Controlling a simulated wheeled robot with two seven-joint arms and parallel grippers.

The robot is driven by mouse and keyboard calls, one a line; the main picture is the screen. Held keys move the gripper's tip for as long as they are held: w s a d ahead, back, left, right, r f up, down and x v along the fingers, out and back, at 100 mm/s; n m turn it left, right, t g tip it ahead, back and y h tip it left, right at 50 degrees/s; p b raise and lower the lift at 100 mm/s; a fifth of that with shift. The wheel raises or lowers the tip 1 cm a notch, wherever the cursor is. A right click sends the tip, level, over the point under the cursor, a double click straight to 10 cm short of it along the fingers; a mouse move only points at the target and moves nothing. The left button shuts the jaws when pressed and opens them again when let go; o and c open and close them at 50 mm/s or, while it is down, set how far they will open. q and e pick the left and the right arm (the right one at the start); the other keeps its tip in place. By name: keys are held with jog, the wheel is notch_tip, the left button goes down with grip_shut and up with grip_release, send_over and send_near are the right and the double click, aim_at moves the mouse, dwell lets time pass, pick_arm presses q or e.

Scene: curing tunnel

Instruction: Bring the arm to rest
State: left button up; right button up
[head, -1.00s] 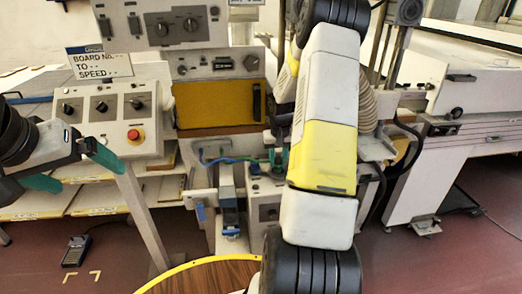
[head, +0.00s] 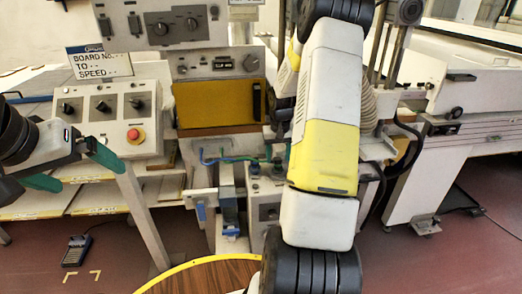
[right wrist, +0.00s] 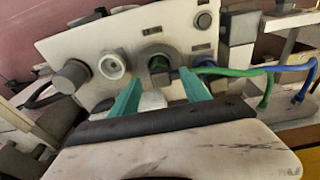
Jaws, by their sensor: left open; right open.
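My right arm (head: 325,150) reaches up through the middle of the head view, its white and yellow links close to the camera. My right gripper (right wrist: 162,88) shows in the right wrist view with two green fingers apart and nothing between them that it clearly holds. My left gripper (head: 72,168) is open and empty at the left of the head view, in front of a control panel.
The control panel (head: 105,108) has knobs and a red button (head: 135,135). Green and blue cables (right wrist: 265,75) run beside the right gripper. A round wooden top with a yellow rim (head: 195,275) is low in front. A long machine (head: 455,145) stands at the right.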

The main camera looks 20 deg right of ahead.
jog(key=r, duration=0.5)
jog(key=shift+s+a+r, duration=0.2)
jog(key=shift+s+r, duration=0.2)
jog(key=shift+a+r, duration=0.2)
jog(key=shift+r, duration=0.25)
jog(key=s+a+r+n+t, duration=0.1)
jog(key=s+a+r, duration=0.35)
jog(key=r, duration=0.25)
jog(key=s+a+r+n+t, duration=0.1)
jog(key=s+a+r, duration=0.3)
jog(key=a+r, duration=0.25)
jog(key=s+a+r+t+y, duration=0.1)
jog(key=s+a+r, duration=0.2)
jog(key=s+a, duration=0.2)
jog(key=s+a+r+n+t+y, duration=0.1)
jog(key=s+a+r, duration=0.2)
jog(key=s, duration=0.8)
jog(key=shift+a+t+y, duration=0.3)
jog(key=shift+a+y, duration=0.1)
jog(key=shift+a, duration=0.5)
jog(key=shift+s, duration=0.1)
jog(key=shift+c, duration=0.4)
